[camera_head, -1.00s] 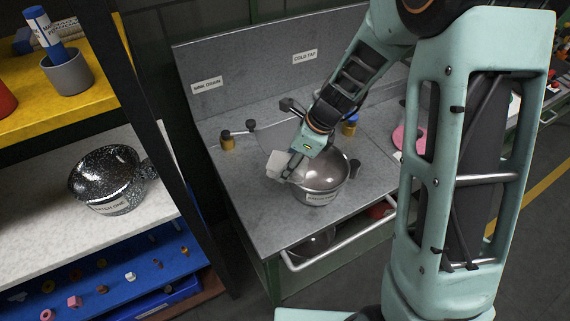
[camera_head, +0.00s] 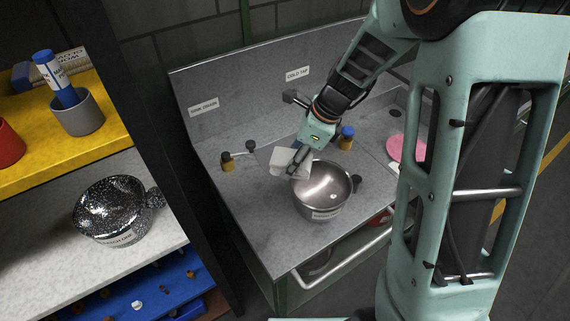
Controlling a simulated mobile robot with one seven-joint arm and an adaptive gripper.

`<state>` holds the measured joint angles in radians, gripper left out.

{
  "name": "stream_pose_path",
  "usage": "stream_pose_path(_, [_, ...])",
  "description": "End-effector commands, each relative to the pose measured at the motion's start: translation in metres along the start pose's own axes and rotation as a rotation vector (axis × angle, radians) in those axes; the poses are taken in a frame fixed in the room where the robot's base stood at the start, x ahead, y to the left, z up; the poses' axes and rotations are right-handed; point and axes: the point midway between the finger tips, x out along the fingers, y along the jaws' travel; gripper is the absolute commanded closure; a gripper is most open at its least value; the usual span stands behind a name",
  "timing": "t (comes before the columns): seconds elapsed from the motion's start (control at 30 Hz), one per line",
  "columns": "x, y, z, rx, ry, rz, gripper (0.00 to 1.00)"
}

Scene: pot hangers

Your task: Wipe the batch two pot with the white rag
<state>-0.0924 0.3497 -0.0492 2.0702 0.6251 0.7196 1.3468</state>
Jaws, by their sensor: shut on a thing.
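A shiny steel pot (camera_head: 325,203) with dark side handles stands upright on the grey sink counter; the label on its front is too small to read surely. My gripper (camera_head: 296,166) is at the pot's far left rim, shut on the white rag (camera_head: 283,157). The rag hangs at or just above the rim; I cannot tell whether it touches. A black speckled pot (camera_head: 112,208), also labelled, stands on the white shelf at left; its label is not clearly legible either.
A brown-capped tap (camera_head: 227,163) and a blue-capped tap (camera_head: 346,138) stand behind the steel pot. A pink disc (camera_head: 403,148) lies at the counter's right. A metal rail (camera_head: 340,258) runs along the front edge. The front left counter is clear.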

Motion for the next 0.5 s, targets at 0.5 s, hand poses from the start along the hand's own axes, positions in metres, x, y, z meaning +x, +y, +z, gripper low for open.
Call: stream_pose_path(0.5, [-0.0103, -0.0003, 0.0001, -0.001, -0.001, 0.0, 0.86])
